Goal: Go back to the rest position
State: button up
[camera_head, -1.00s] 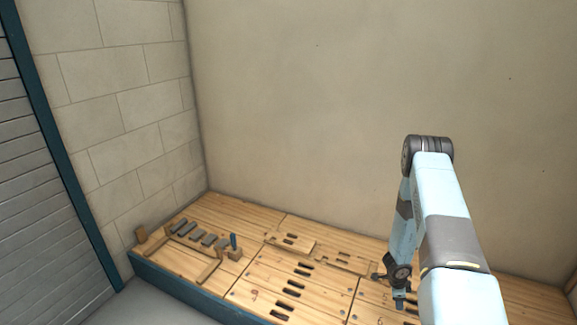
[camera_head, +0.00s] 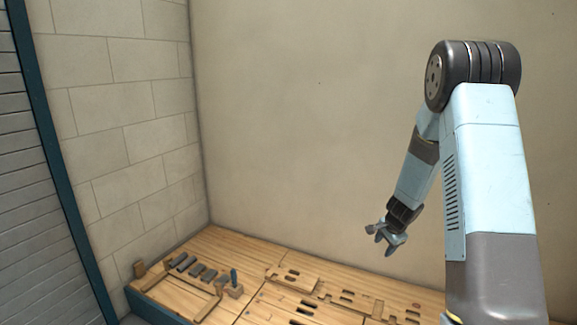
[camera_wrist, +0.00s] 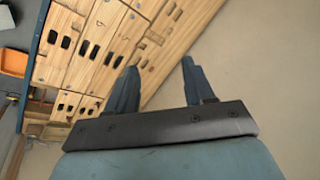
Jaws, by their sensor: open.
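My gripper (camera_head: 384,236) hangs from my raised arm in the head view, in front of the plain back wall and above the wooden bench. Its fingers are apart and nothing is between them. In the wrist view my gripper (camera_wrist: 158,80) also shows two spread blue fingers, with the bench edge and the wall behind them.
The slotted wooden bench (camera_head: 262,302) runs along the back wall (camera_head: 300,130). At its left lie several dark grey pieces (camera_head: 194,268) and a small block with a blue upright piece (camera_head: 233,280). An orange bin (camera_wrist: 14,62) shows in the wrist view. Air around my gripper is clear.

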jog(key=s+a+r+n, duration=0.25)
jog(key=s+r, duration=0.25)
jog(key=r, duration=0.3)
jog(key=s+a+r+n+y, duration=0.1)
jog(key=s+a+r+n, duration=0.2)
jog(key=r, duration=0.5)
jog(key=s+a+r+n, duration=0.2)
jog(key=s+a+r, duration=0.1)
jog(key=s+r, duration=0.4)
jog(key=s+r+n, duration=0.3)
jog(key=s+r, duration=0.2)
jog(key=s, duration=0.6)
jog(key=s+a+r+n+t+h, duration=0.1)
jog(key=s+r+n, duration=0.2)
jog(key=s, duration=0.9)
notch_tip(320, 180, up, 2)
jog(key=shift+s+r, duration=0.15)
jog(key=shift+r, duration=0.05)
jog(key=shift+c, duration=1)
